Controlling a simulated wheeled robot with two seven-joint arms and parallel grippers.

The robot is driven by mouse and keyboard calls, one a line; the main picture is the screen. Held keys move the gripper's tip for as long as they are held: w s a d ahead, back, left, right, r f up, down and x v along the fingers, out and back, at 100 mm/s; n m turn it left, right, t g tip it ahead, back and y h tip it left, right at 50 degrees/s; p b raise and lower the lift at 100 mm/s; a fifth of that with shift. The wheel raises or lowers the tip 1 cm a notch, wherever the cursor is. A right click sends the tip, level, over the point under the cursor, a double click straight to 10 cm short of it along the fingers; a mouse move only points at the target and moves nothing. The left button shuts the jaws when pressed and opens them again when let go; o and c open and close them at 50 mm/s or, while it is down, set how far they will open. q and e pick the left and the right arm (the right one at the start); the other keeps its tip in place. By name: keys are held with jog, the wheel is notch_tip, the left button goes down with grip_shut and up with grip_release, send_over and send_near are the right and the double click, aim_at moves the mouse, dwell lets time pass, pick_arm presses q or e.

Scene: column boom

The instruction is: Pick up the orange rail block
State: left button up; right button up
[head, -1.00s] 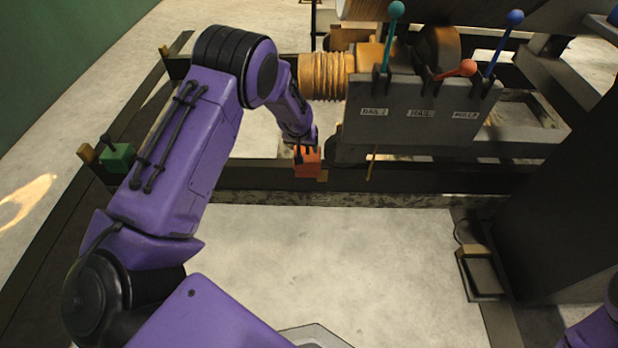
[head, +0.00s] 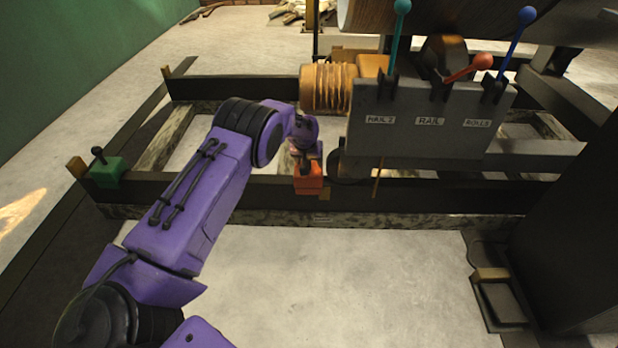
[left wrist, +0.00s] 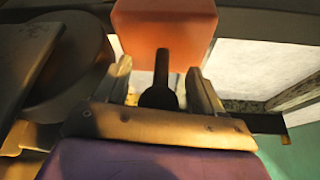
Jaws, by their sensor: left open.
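The orange rail block (head: 309,180) sits on the dark front rail (head: 420,195), below the control panel. In the left wrist view the orange block (left wrist: 165,22) fills the top middle, with its dark knobbed handle standing between the fingers. My left gripper (head: 305,160) is right above the block in the head view. In the left wrist view my left gripper (left wrist: 163,85) is open, one finger on each side of the handle. I cannot tell whether either finger touches it. My right gripper is not in view.
A green block (head: 108,171) with a dark knob is at the left end of the rail. A grey panel (head: 425,130) with teal, red and blue levers overhangs the rail to the right. Pale floor (head: 330,280) lies clear in front.

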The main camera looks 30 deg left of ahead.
pick_arm(q)
grip_shut()
jog(key=shift+r, duration=0.1)
jog(key=shift+w+r, duration=0.1)
jog(key=shift+r, duration=0.2)
notch_tip(320, 180, up, 17)
jog(key=p, duration=0.6)
jog(key=shift+r, duration=0.2)
